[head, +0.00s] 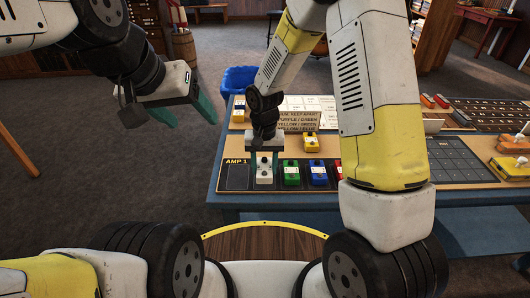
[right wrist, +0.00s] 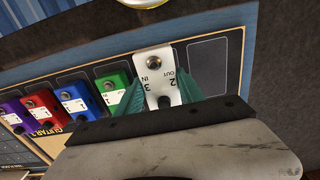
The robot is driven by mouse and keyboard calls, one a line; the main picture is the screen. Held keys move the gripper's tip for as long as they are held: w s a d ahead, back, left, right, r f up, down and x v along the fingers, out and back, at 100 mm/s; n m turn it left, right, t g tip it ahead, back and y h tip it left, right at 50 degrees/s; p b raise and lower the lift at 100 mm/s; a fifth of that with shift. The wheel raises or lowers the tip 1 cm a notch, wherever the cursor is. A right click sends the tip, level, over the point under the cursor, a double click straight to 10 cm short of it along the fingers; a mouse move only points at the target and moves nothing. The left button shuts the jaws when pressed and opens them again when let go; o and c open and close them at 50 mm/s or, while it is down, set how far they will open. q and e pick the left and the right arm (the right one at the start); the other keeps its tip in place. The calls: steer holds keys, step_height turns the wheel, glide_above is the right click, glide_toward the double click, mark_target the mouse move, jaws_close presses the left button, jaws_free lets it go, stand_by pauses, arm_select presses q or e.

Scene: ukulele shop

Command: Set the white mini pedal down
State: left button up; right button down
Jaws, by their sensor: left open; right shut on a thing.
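The white mini pedal (head: 264,174) is upright at the left end of the pedal row, just right of an empty dark slot (head: 238,177) by the AMP 1 label. My right gripper (head: 264,158) points down and is shut on it. My left gripper (head: 152,112) is open and empty, over the floor left of the table.
A green pedal (head: 291,172) stands close right of the white one, followed by a blue pedal (head: 317,173) and a red one. A yellow pedal (head: 311,142) stands behind them. A sign (head: 298,121) about keeping colours apart stands farther back. A blue bin (head: 240,79) is behind the table.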

mark_target(265, 161)
steer(key=w, duration=0.3)
steer(key=shift+f, duration=1.9)
steer(key=shift+f, duration=0.15)
steer(key=c, duration=0.7)
jaws_free()
